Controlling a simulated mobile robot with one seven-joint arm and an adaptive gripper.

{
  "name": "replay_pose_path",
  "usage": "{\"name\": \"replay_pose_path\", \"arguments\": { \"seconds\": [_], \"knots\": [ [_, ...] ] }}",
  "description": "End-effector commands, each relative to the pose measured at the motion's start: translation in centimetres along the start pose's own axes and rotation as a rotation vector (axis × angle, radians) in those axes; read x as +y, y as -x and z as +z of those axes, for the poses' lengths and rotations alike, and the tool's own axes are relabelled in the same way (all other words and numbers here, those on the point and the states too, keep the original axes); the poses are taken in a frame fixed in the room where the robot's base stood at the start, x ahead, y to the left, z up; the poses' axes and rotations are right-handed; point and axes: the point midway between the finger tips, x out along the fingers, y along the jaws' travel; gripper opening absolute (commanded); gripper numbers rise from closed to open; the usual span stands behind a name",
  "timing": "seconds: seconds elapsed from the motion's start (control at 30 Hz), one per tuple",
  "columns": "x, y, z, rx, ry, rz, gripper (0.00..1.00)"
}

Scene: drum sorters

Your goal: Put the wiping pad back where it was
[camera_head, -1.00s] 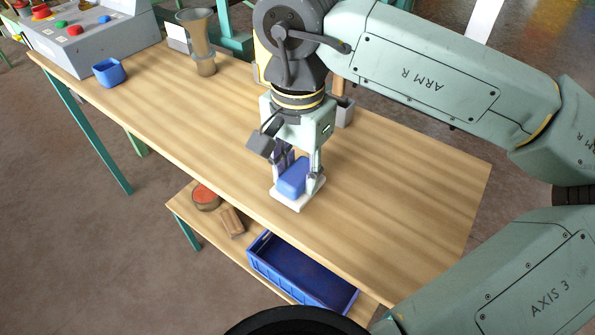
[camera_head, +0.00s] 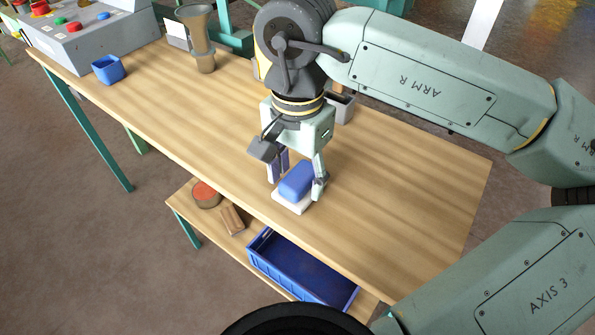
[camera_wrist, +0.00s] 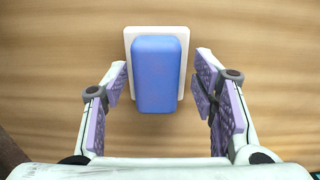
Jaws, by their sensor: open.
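The wiping pad is a blue block (camera_head: 297,180) on a white base (camera_head: 291,205). It lies flat on the wooden table near its front edge. In the wrist view the blue block (camera_wrist: 156,75) covers most of the white base (camera_wrist: 129,42), whose rim shows at the top and sides. My gripper (camera_head: 297,183) is open, with a finger on either side of the pad. In the wrist view both fingers of my gripper (camera_wrist: 160,90) stand apart from the block, with clear gaps on both sides.
A blue cup (camera_head: 108,70), a grey-brown funnel-topped vessel (camera_head: 201,40) and a button console (camera_head: 85,32) stand at the left. A grey container (camera_head: 342,107) is behind my gripper. A blue crate (camera_head: 300,268) sits on the lower shelf. The table's right side (camera_head: 410,190) is clear.

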Motion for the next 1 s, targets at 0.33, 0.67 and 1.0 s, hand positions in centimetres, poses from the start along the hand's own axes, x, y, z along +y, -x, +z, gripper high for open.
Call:
{"name": "replay_pose_path", "arguments": {
  "seconds": [0.33,0.67,1.0],
  "knots": [
    [-0.1,3.0,0.0,0.002,0.000,-0.003,0.53],
    [-0.1,10.0,0.0,0.000,0.000,-0.002,0.53],
    [0.0,12.4,0.0,-0.001,0.000,0.000,0.53]
  ]
}}
